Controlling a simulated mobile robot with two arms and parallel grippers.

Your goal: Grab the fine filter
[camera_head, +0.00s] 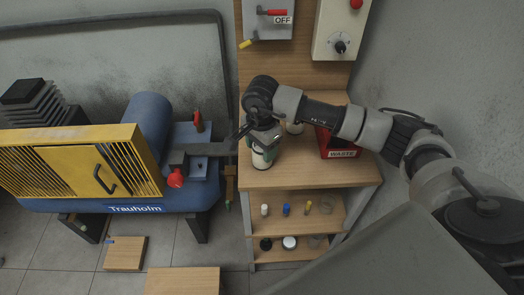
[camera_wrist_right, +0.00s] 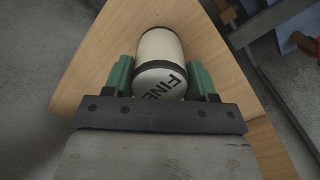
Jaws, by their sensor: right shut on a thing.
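The fine filter (camera_wrist_right: 158,48) is a cream cylinder with dark bands and a white end marked "FINE". In the right wrist view it lies between the two green fingers of my right gripper (camera_wrist_right: 161,72), which is shut on it. In the head view, my right gripper (camera_head: 265,142) is at the left part of the wooden workbench, with the lower part of the filter (camera_head: 261,160) showing below it. I cannot tell whether the filter touches the bench top. My left gripper is not in view.
A red waste box (camera_head: 341,154) stands right on the workbench (camera_head: 305,173). A pale cylinder (camera_head: 294,127) stands behind my gripper. Small parts stand on the lower shelves (camera_head: 330,212). The blue and yellow compressor (camera_head: 130,199) is left. A switch box (camera_head: 268,22) marked OFF hangs above.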

